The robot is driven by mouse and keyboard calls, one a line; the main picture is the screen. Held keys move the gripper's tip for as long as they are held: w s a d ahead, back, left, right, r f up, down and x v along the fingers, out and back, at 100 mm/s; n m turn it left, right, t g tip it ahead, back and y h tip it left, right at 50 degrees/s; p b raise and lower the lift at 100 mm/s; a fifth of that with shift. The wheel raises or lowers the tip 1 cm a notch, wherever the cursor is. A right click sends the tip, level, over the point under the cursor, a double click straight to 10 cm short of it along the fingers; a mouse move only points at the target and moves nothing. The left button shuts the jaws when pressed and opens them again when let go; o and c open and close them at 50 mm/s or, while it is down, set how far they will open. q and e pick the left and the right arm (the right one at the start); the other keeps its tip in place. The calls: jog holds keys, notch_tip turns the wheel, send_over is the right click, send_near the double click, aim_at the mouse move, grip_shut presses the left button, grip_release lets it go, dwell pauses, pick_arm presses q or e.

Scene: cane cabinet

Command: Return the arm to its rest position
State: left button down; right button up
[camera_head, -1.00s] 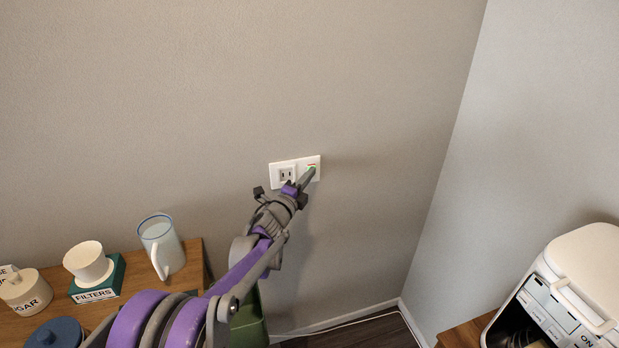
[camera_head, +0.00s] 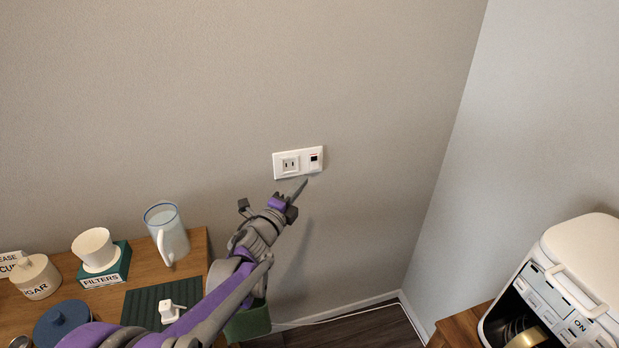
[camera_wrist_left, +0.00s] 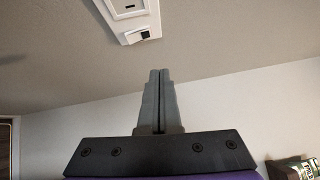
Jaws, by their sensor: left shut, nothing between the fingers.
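My left gripper (camera_head: 302,186) is shut and empty, with its fingertips just below the right part of the wall plate in the head view. In the left wrist view its two fingers (camera_wrist_left: 159,75) lie together with nothing between them. The white wall plate (camera_head: 284,165) has an outlet on its left and a small dark switch (camera_head: 315,157) on its right. The plate's lower end (camera_wrist_left: 138,30) also shows at the top of the left wrist view, apart from the fingertips. My left arm reaches up from the lower left. My right gripper is not in view.
A wooden counter (camera_head: 196,262) at lower left holds a glass mug (camera_head: 172,237), a dripper on a filters box (camera_head: 106,270), a sugar jar (camera_head: 38,278), a blue-lidded jar (camera_head: 62,324) and a white plug (camera_head: 168,311) on a dark mat. A white machine (camera_head: 590,260) stands right.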

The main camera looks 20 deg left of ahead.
pick_arm(q)
jog(key=shift+s+a+r, duration=0.1)
jog(key=shift+s+r, duration=0.05)
jog(key=shift+s, duration=0.8)
